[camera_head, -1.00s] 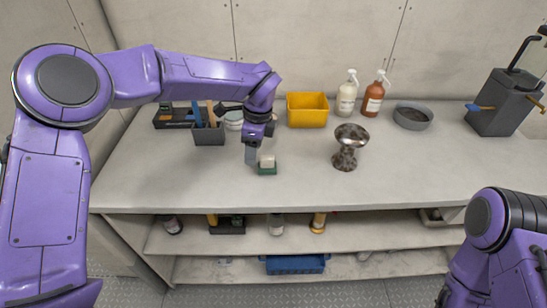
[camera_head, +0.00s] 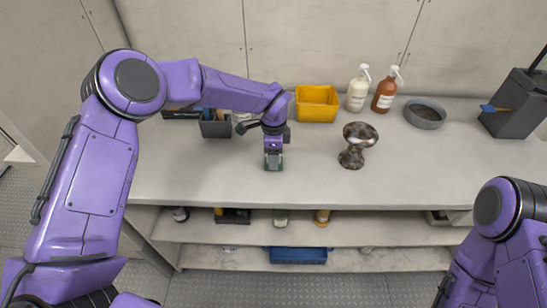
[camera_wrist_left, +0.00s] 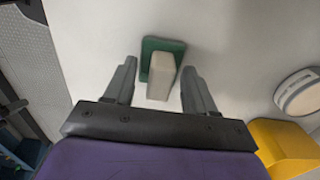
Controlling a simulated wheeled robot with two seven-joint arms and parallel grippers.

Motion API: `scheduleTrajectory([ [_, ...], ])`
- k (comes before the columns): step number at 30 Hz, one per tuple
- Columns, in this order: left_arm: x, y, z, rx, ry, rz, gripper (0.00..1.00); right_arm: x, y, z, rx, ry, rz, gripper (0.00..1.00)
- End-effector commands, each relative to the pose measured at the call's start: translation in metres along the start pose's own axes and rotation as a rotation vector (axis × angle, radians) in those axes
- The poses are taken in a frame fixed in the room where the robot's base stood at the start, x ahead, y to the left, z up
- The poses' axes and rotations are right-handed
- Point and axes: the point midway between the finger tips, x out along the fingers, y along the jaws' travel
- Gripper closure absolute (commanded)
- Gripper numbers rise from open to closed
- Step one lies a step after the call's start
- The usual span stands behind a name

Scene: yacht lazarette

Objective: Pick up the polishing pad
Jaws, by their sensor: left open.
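The polishing pad, a green block with a pale grip on top, lies on the bench near its front edge. In the left wrist view the pad (camera_wrist_left: 161,77) shows just beyond my fingertips, roughly centred between them. In the head view the pad (camera_head: 274,167) is mostly hidden by my left gripper (camera_head: 274,158), which points down over it. In the wrist view my left gripper (camera_wrist_left: 160,82) is open and empty, with a gap on each side of the pale grip. My right arm shows at the lower right, but its gripper is out of view.
A mottled goblet-shaped piece (camera_head: 354,150) stands right of the pad. Behind are a yellow bin (camera_head: 317,118), a white bottle (camera_head: 358,92), a brown bottle (camera_head: 385,92) and a grey bowl (camera_head: 425,121). A dark tool holder (camera_head: 215,128) stands behind left. Bench around the pad is clear.

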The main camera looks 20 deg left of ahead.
Motion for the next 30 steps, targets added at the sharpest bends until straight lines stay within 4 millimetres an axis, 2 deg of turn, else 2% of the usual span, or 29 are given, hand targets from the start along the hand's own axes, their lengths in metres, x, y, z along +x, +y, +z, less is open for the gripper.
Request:
scheduleTrajectory([
  [2,0.0,0.0,0.0,0.0,0.0,0.0,0.45,0.001,0.0,0.001,0.0,0.0,0.0,0.57],
  [3,0.0,0.0,0.0,0.0,0.0,0.0,0.48,0.001,0.0,0.001,0.0,0.0,0.0,0.57],
  [8,0.0,0.0,0.0,0.001,0.0,0.0,0.99,0.001,0.0,0.001,0.0,0.0,0.0,0.57],
  [16,-0.001,0.0,0.0,0.001,0.0,0.0,1.0,0.001,0.0,0.001,0.0,0.0,0.0,0.57],
  [19,-0.01,-0.001,0.0,0.001,0.002,-0.003,1.0,0.006,-0.001,0.003,0.0,0.0,0.0,0.57],
  [27,-0.073,-0.001,0.0,0.0,0.002,-0.004,1.0,0.025,-0.002,0.011,0.0,0.0,0.0,0.57],
  [30,-0.09,-0.001,0.0,0.0,0.001,-0.002,1.0,0.028,-0.002,0.012,0.0,0.0,0.0,0.57],
])
